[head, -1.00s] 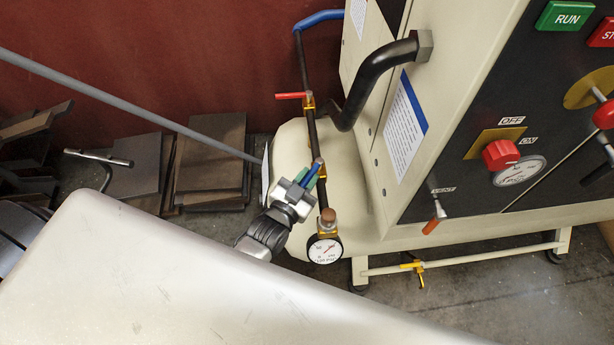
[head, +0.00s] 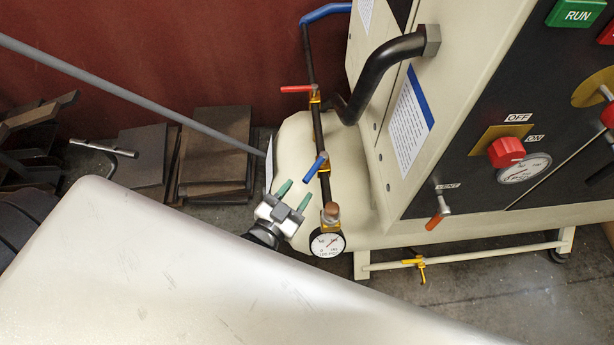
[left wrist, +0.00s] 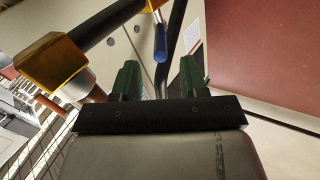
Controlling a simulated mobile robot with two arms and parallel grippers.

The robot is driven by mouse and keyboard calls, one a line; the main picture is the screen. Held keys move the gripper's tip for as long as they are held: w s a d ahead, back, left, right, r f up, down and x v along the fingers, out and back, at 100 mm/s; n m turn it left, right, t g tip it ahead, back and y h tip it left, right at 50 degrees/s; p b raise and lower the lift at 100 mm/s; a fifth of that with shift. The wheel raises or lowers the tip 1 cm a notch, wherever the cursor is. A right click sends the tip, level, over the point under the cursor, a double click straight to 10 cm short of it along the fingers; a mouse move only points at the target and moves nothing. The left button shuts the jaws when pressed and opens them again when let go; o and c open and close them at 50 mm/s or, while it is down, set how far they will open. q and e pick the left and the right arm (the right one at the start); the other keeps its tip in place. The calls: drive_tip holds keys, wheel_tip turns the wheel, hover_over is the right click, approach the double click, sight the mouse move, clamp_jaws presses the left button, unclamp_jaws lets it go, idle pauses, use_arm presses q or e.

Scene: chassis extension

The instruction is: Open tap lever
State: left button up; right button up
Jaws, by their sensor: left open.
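The blue tap lever (head: 315,167) sits on the thin dark vertical pipe (head: 317,130) beside the cream tank. It slants down and left from its yellow fitting. A red tap lever (head: 297,89) is higher on the same pipe and points left. My left gripper (head: 294,193), with green fingertips, is open and empty just below and left of the blue lever, apart from it. In the left wrist view, the blue lever (left wrist: 161,42) hangs beyond the gap between the two green fingers (left wrist: 160,80). My right gripper is not in view.
A pressure gauge (head: 327,242) and a brass fitting (head: 330,213) are close to the right of my left gripper. The cream cabinet (head: 400,130) stands to the right, with a thick black pipe (head: 385,65). Dark plates (head: 215,150) lie on the floor at left.

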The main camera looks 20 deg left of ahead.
use_arm(q)
drive_tip(key=s, duration=0.4)
drive_tip(key=shift+a, duration=0.35)
